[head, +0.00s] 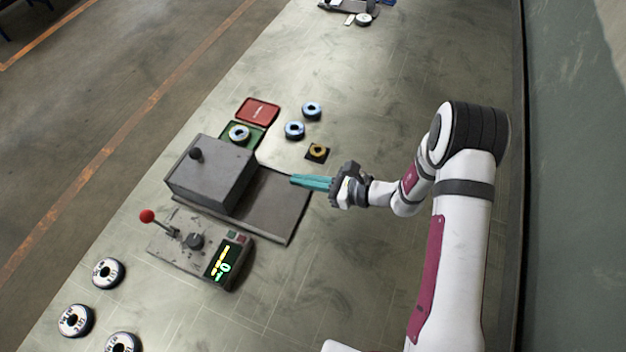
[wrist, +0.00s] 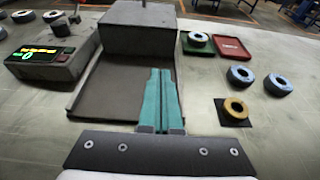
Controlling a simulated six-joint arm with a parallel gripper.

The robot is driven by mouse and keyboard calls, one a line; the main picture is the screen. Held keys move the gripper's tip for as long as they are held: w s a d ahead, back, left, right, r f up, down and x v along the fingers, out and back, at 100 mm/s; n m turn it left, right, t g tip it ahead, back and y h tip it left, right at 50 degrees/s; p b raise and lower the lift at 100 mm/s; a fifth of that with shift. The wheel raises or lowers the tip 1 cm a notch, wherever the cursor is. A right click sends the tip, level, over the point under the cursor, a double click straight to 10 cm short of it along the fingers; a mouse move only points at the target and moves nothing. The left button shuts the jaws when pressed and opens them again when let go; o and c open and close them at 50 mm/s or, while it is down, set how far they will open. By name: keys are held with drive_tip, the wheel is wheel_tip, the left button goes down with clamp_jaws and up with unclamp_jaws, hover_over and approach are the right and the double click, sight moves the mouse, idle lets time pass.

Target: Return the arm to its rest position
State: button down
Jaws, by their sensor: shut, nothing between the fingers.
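My gripper (head: 296,180) has teal fingers, shut with nothing between them. In the head view it hangs over the right part of a grey tray (head: 285,215), beside a grey box with a black knob (head: 212,170). In the wrist view the fingers (wrist: 160,75) point toward the grey box (wrist: 140,30), over the tray (wrist: 88,100). My arm reaches in from the right side of the head view. I cannot tell the exact height of the fingertips above the tray.
A control unit (head: 190,258) with a red-knobbed lever and lit display stands near the tray. A green tray (head: 230,142) holds a disc; a red tray (head: 257,111) is beside it. Blue discs (head: 294,130) and a gold disc on a dark pad (head: 317,151) lie nearby. Table right of them is clear.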

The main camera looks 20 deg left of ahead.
drive_tip(key=v, duration=0.3)
drive_tip(key=shift+d+r, duration=0.1)
drive_tip(key=s+d+r+n+g+h, duration=0.2)
drive_tip(key=s+d+r+n, duration=0.15)
drive_tip(key=s+r, duration=0.3)
drive_tip(key=s+d+r+n+g+h, duration=0.25)
drive_tip(key=s+r+n, duration=0.25)
drive_tip(key=r, duration=0.3)
drive_tip(key=s+d+r+n+t+h, duration=0.1)
drive_tip(key=s+d+n+t+h, duration=0.1)
drive_tip(key=s+d+h, duration=0.2)
drive_tip(key=s+d+n+t+h, duration=0.2)
drive_tip(key=s+d+h, duration=0.2)
drive_tip(key=d, duration=0.7)
drive_tip(key=shift+s+d+r, duration=0.2)
drive_tip(key=shift+s+r, duration=0.2)
drive_tip(key=shift+s, duration=0.65)
